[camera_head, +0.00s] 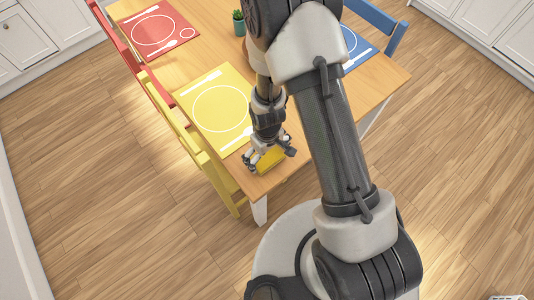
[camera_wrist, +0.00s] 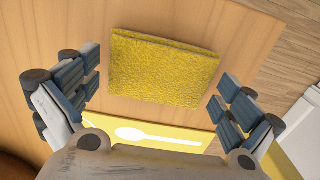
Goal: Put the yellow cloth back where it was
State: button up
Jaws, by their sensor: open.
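The yellow cloth (camera_head: 268,159) is a folded rectangle lying on the wooden table (camera_head: 284,178) near its front corner. In the wrist view the cloth (camera_wrist: 162,68) lies flat on bare wood, just beyond the edge of the yellow placemat (camera_wrist: 170,137). My gripper (camera_head: 269,158) is over the cloth, pointing down. In the wrist view my gripper (camera_wrist: 158,95) is open, with one finger on each side of the cloth and visible gaps between. The arm hides part of the table in the head view.
The yellow placemat also shows in the head view (camera_head: 215,112). A red placemat (camera_head: 160,38), a blue placemat (camera_head: 352,48) and a small plant (camera_head: 238,18) are farther back. A yellow chair (camera_head: 200,158) and a red chair (camera_head: 112,35) stand along the left edge, a blue chair (camera_head: 392,38) at right.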

notch_tip(320, 180, up, 12)
jog(key=p, duration=0.3)
notch_tip(320, 180, up, 11)
jog(key=m+t, duration=0.1)
jog(key=m, duration=0.1)
send_over(267, 157)
jog(key=w+d, duration=0.1)
jog(key=d, duration=0.2)
notch_tip(267, 157, up, 8)
jog(key=s+d+m+t, duration=0.1)
jog(key=s+d, duration=0.1)
jog(key=s+d+r+m+t, duration=0.1)
jog(key=s+d+r+m, duration=0.1)
jog(key=s+r, duration=0.4)
jog(key=s+d+r+m+t, duration=0.1)
jog(key=s+d+r, duration=0.3)
jog(key=s+r, duration=0.2)
jog(key=shift+s+m+t, duration=0.25)
jog(key=shift+m+t, duration=0.05)
jog(key=shift+m, duration=0.1)
